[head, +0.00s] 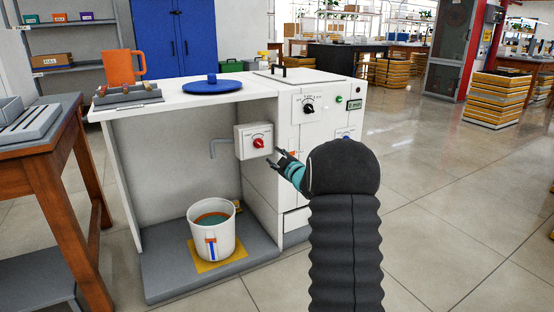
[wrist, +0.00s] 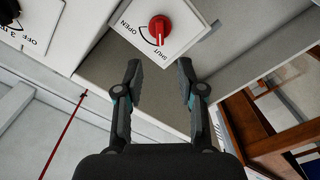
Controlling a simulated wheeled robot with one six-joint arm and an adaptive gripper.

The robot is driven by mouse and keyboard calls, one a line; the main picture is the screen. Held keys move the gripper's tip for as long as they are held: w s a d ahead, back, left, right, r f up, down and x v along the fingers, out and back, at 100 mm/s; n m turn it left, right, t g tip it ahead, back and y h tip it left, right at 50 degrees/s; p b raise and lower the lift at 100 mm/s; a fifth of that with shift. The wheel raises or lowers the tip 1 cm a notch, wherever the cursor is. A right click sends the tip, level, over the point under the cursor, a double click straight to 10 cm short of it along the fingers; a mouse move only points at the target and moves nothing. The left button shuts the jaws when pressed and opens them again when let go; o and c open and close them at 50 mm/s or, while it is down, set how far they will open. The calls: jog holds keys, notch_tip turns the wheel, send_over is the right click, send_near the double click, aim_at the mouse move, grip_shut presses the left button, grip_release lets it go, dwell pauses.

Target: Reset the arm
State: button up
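My arm rises at the centre of the head view, dark and ribbed. My gripper (head: 279,159) is near the white valve box (head: 243,146) with a red knob (head: 258,143), on the workstation's inner side wall. In the wrist view my gripper (wrist: 157,92) has its two fingers spread apart with nothing between them. The red knob (wrist: 159,28) lies beyond the fingertips, apart from them. Its plate is lettered OPEN and SHUT, and the knob's pale mark points toward SHUT.
The white workstation (head: 268,95) bears a blue disc and an orange mug (head: 121,68). A wooden table (head: 51,151) stands at left.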

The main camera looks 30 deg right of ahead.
jog(key=shift+s, duration=0.35)
jog(key=shift+f, duration=0.1)
jog(key=s+d+f+m+g+h, duration=0.45)
jog(key=s+f+m+g, duration=0.2)
jog(key=f, duration=0.55)
jog(key=s+a+m+g+p, duration=0.15)
jog(key=s+g, duration=0.25)
jog(key=s, duration=0.4)
jog(key=s+a+r+m+g+y+p, duration=0.15)
jog(key=s+a+r, duration=0.45)
jog(key=s+a, duration=0.65)
jog(key=s+a+r+m+g+y+p, duration=0.1)
jog(key=s+a+r+m+g+p, duration=0.3)
jog(key=s+a, duration=0.85)
jog(key=s+a+r+n+t+y+p, duration=0.1)
jog(key=s+a+r+n+t+p, duration=0.1)
jog(key=s+r, duration=0.7)
jog(key=a+r+n+t, duration=0.1)
jog(key=a+n, duration=0.1)
jog(key=shift+a+r+t, duration=0.2)
jog(key=shift+a+t, duration=0.1)
jog(key=shift+a, duration=0.1)
